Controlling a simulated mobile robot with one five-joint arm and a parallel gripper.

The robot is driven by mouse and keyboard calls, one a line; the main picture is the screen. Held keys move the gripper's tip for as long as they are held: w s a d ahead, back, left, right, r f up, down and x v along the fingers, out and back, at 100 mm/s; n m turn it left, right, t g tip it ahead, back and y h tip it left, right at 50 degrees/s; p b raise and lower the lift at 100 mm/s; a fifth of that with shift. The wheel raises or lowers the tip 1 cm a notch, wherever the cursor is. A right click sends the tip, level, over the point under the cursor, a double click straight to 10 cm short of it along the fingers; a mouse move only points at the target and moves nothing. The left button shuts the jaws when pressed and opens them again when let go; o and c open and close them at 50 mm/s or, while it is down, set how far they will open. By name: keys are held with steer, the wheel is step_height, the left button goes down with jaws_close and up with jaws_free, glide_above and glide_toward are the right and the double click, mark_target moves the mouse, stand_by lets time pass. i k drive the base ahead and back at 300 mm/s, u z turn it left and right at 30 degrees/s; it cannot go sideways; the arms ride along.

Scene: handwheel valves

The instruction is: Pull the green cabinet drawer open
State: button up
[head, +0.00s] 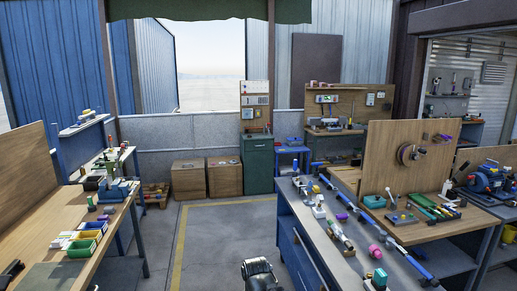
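The green cabinet (258,170) stands against the far wall, a little left of a wooden pegboard bench. It is dark green, with a drawer front (259,145) at the top and a larger front below. The drawer looks closed, though it is small at this distance. Some small items and an upright board stand on its top. A dark and grey metallic part, probably of my arm, shows at the bottom edge in the middle, far from the cabinet. My gripper's fingers cannot be seen.
A cluttered workbench (95,240) lines the left, and a long grey-topped bench (330,245) stands on the right. Clear concrete floor (215,240) with a yellow line lies between them. Wooden crates (224,178) sit left of the cabinet, a blue stool (292,150) right of it.

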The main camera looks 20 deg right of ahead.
mark_target(257, 144)
steer(key=z, duration=0.1)
steer(key=i, duration=7.15)
steer(key=k, duration=0.75)
steer(key=i, duration=0.9)
steer(key=u, duration=0.15)
